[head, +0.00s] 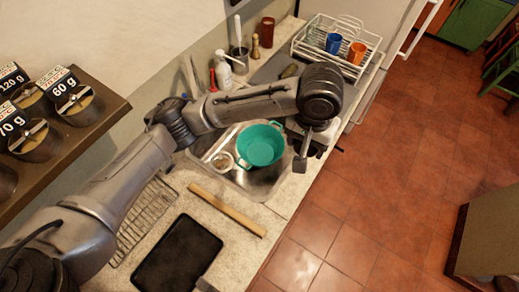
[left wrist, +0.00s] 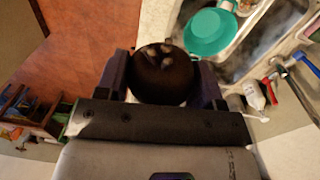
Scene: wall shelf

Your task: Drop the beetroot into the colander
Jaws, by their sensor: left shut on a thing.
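The beetroot (left wrist: 165,78) is a dark, round root with pale stubs on top. My left gripper (left wrist: 163,82) is shut on it in the left wrist view, one finger on each side. The teal colander (head: 261,145) sits in the metal sink in the head view. It also shows in the left wrist view (left wrist: 210,32), just beyond the beetroot. In the head view my left gripper (head: 302,160) hangs to the right of the colander, near the counter's front edge. The beetroot cannot be made out there. My right gripper is not in view.
A small bowl (head: 223,161) stands in the sink left of the colander. A wooden strip (head: 228,210) and a black tray (head: 178,256) lie on the near counter. A white dish rack (head: 334,45) with cups stands at the far end. Open floor lies right.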

